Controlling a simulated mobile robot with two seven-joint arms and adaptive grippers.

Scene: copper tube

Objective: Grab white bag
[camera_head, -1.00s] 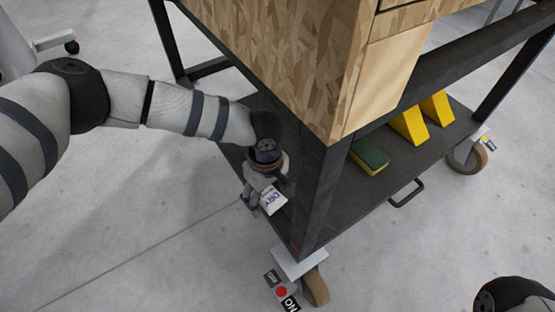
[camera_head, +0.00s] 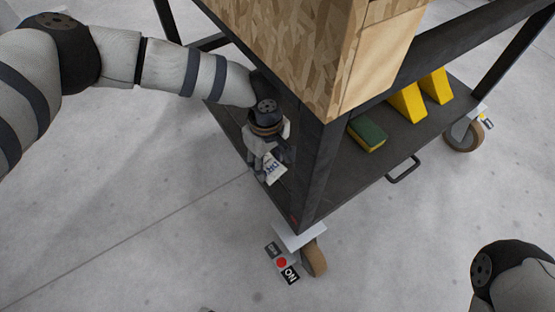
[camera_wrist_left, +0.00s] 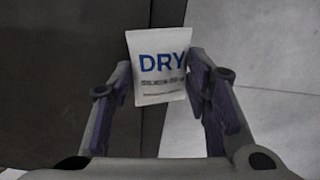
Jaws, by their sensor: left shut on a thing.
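The white bag (camera_wrist_left: 160,68), marked "DRY" in blue, is held between the two fingers of my left gripper (camera_wrist_left: 162,78) in the left wrist view. In the head view the bag (camera_head: 273,170) shows just below my left gripper (camera_head: 262,162), at the left edge of the cart's lower shelf. Part of the bag is hidden by the fingers. I cannot tell whether the bag touches the shelf. Part of my right arm shows at the lower right of the head view, but its gripper is out of view.
The cart's dark lower shelf (camera_head: 345,190) holds a green and yellow sponge (camera_head: 367,135) and two yellow wedges (camera_head: 408,103). A dark cart post (camera_head: 322,170) stands right of my left gripper, and a wooden box (camera_head: 290,50) is above. The floor at left is clear.

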